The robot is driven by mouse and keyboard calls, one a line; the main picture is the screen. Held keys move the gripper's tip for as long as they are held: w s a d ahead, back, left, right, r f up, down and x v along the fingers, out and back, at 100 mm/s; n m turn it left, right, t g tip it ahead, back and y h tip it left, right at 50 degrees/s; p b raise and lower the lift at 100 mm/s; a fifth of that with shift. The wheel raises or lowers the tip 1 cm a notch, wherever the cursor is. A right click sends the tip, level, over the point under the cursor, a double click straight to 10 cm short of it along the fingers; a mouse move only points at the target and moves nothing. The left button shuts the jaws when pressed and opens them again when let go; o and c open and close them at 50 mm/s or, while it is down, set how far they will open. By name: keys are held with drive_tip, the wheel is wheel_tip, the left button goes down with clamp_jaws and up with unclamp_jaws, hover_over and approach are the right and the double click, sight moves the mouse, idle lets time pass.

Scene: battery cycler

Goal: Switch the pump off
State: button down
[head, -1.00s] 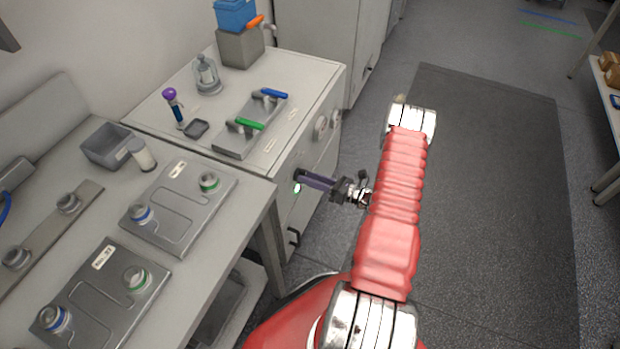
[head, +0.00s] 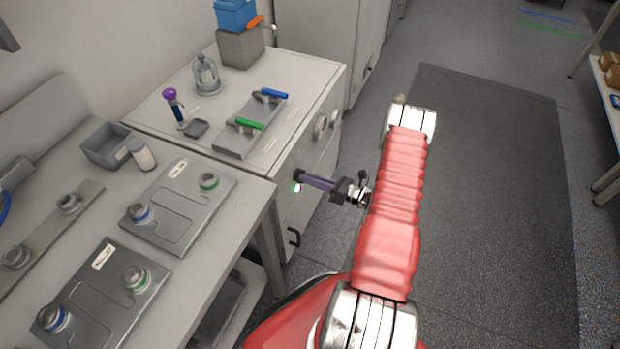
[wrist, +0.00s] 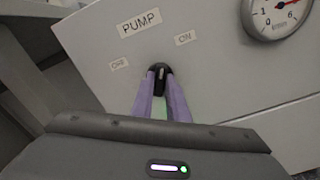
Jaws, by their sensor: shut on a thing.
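The pump switch is a black knob with a pale pointer line (wrist: 161,78) on a light cabinet front. In the wrist view a "PUMP" label (wrist: 139,22) is above it, "OFF" (wrist: 118,64) to its left and "ON" (wrist: 186,38) to its upper right. The pointer line stands nearly upright in that view, between the two labels. My gripper (wrist: 161,88) is shut on the knob, one purple finger on each side. The fingers hide the knob's lower part. In the head view my gripper (head: 303,177) reaches the cabinet front from the right.
A dial gauge (wrist: 278,14) is on the same front, right of the knob. A dark handle (head: 293,237) sticks out below my gripper. The cabinet top holds a plate with green and blue handled valves (head: 235,140). A clear floor mat (head: 490,200) lies to the right.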

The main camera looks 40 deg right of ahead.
drive_tip(key=shift+d+n, duration=0.1)
drive_tip(key=shift+n, duration=0.2)
drive_tip(key=n, duration=1.1)
drive_tip(key=shift+f, duration=0.1)
drive_tip(key=shift+s, duration=0.1)
idle(0.4)
drive_tip(key=c, duration=1.7)
unclamp_jaws()
drive_tip(key=v, duration=1.3)
drive_tip(key=shift+s, duration=0.3)
